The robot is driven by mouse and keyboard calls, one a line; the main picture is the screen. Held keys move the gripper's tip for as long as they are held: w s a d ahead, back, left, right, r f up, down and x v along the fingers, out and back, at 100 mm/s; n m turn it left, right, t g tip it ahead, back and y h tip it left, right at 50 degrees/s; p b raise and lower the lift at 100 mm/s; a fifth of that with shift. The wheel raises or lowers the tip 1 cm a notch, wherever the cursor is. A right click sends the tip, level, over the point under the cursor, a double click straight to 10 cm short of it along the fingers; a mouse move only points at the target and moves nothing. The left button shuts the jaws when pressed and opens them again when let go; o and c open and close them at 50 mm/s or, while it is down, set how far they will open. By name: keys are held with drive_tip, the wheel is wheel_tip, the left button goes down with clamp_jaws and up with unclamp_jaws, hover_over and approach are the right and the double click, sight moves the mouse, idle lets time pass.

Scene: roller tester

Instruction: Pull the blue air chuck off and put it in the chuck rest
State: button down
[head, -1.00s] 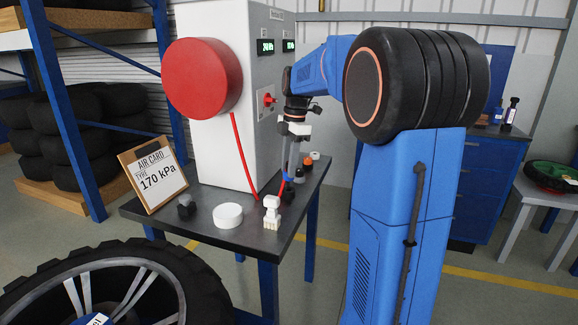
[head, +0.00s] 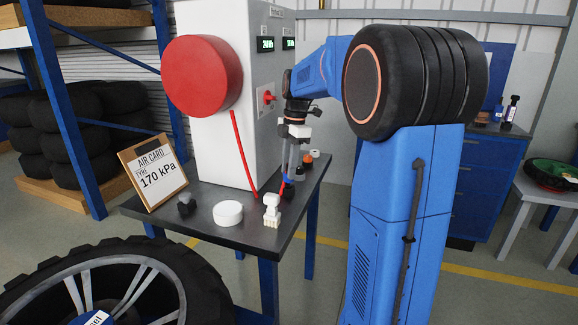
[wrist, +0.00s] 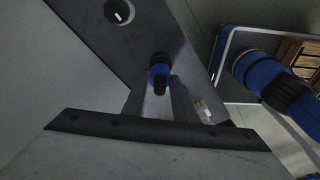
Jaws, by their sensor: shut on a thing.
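The blue air chuck (head: 288,180) is at the right part of the dark table, low over its top. My gripper (head: 291,170) points down and is shut on it. In the wrist view the blue chuck (wrist: 159,74) sits between the tips of my gripper's fingers (wrist: 158,88), with a black end showing. A dark piece (head: 287,192) stands right below the chuck; I cannot tell whether they touch. I cannot make out for sure which part is the chuck rest. A red hose (head: 243,150) hangs from the red drum (head: 202,77) down to the table.
On the table (head: 205,205) are a white disc (head: 228,213), a white stepped piece (head: 272,210), a dark knob (head: 187,205) and an orange-topped piece (head: 308,160). The card reading 170 kPa (head: 152,172) stands at left. The white cabinet (head: 215,150) rises behind. A large tyre (head: 190,275) is in front.

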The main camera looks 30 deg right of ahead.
drive_tip(key=shift+f, duration=1.15)
drive_tip(key=c, duration=1.4)
unclamp_jaws()
drive_tip(key=shift+o, duration=0.2)
drive_tip(key=shift+r, duration=0.1)
wheel_tip(320, 180, up, 17)
drive_tip(key=d, duration=0.2)
drive_tip(key=s+a+f+m+t+h, duration=0.1)
drive_tip(key=s+a+f+m, duration=0.3)
drive_tip(key=s+a, duration=0.3)
drive_tip(key=s+a+f+m+t, duration=0.1)
drive_tip(key=s+a+f+m, duration=0.4)
drive_tip(key=s, duration=0.4)
drive_tip(key=s+a+f+m+t, duration=0.1)
drive_tip(key=s+a+f+m, duration=0.2)
drive_tip(key=s+f, duration=0.4)
drive_tip(key=s+a+f+m+t, duration=0.1)
drive_tip(key=s+a+f+m, duration=0.2)
drive_tip(key=s+f, duration=0.4)
drive_tip(key=shift+m+t, duration=0.3)
drive_tip(key=shift+m, duration=0.6)
